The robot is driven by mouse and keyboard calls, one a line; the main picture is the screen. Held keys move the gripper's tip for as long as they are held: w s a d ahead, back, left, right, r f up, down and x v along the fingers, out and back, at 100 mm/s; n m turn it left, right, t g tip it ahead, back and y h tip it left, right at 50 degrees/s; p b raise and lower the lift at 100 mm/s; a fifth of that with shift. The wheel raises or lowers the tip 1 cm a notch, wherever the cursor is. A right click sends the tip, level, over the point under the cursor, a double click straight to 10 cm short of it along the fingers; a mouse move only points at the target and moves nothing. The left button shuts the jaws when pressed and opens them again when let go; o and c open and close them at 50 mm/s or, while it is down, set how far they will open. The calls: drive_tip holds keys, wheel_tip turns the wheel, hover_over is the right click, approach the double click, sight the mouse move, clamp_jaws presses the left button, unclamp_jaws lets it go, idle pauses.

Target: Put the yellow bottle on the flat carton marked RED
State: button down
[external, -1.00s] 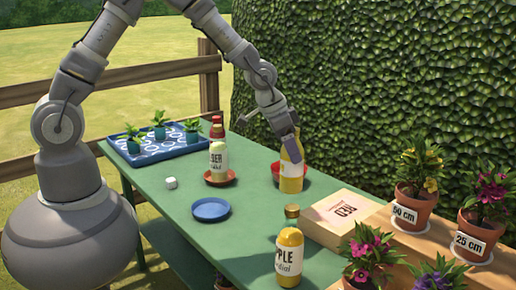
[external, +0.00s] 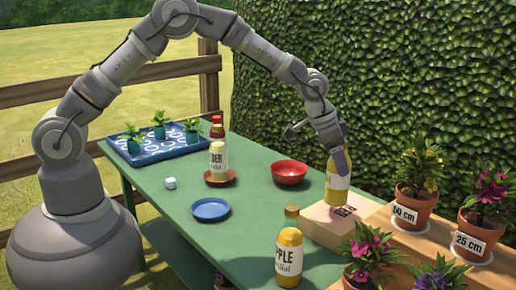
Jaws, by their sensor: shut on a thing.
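The yellow bottle (external: 337,184) with a white label band is upright in my gripper (external: 339,152), which is shut around its upper part. The bottle's base is over the top of the flat carton (external: 325,222) marked RED. It looks at or very close to the carton's top, but I cannot tell for sure whether it touches. The bottle's top is hidden by the gripper, and the red print on the carton shows just in front of the bottle.
Another yellow bottle (external: 289,258), labelled APPLE, stands in front of the carton. Flower pots (external: 412,210) stand on the wooden shelf at right.

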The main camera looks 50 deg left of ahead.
sight(337, 187)
drive_tip(key=shift+s+a+b+x, duration=0.1)
drive_tip(key=shift+b+x, duration=0.4)
drive_tip(key=shift+x, duration=0.35)
drive_tip(key=shift+s+a+b+x, duration=0.15)
drive_tip(key=shift+b+x, duration=0.35)
drive_tip(key=shift+x, duration=0.35)
drive_tip(key=shift+f, duration=0.2)
drive_tip(key=shift+f, duration=0.1)
drive_tip(key=shift+c, duration=1)
unclamp_jaws()
